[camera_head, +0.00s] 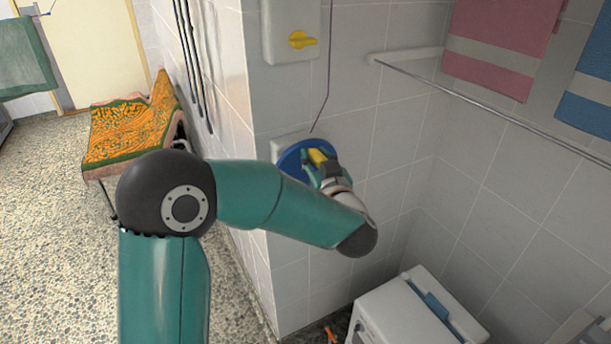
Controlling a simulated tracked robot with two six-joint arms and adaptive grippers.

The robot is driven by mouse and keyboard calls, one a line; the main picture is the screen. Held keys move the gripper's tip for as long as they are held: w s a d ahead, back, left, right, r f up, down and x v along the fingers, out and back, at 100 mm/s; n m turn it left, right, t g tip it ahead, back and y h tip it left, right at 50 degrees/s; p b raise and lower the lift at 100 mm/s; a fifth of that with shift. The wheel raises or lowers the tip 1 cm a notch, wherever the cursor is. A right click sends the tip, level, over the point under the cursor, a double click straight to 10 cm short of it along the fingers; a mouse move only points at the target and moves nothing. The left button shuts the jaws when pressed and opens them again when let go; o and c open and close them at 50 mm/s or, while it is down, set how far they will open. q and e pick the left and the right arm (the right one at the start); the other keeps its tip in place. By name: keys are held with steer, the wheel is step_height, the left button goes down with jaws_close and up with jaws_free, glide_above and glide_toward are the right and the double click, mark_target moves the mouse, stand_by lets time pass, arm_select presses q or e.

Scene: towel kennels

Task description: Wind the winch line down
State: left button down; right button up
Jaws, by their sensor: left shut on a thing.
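The winch is a round blue wheel (291,158) on a pale mount on the tiled wall corner. A yellow handle (317,156) sits at the wheel's face. My left gripper (318,165) is at the wheel and shut on the yellow handle; its fingers hide part of the wheel. A thin dark purple line (328,75) runs from beside the wheel up the wall and out of the top of the view. My right gripper is not in view.
A white box with a yellow knob (303,40) hangs above the wheel. A towel rail (480,102) with pink and blue towels is at the right. A white appliance (405,315) stands below. A patterned cloth (128,132) covers a seat at the left.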

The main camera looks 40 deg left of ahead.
arm_select(q)
steer(key=c, duration=0.6)
jaws_free()
steer(key=shift+f, duration=0.1)
steer(key=shift+c, duration=0.2)
steer(key=shift+d, duration=0.15)
steer(key=s+d, duration=0.3)
steer(key=d, duration=0.5)
steer(key=shift+s, duration=0.2)
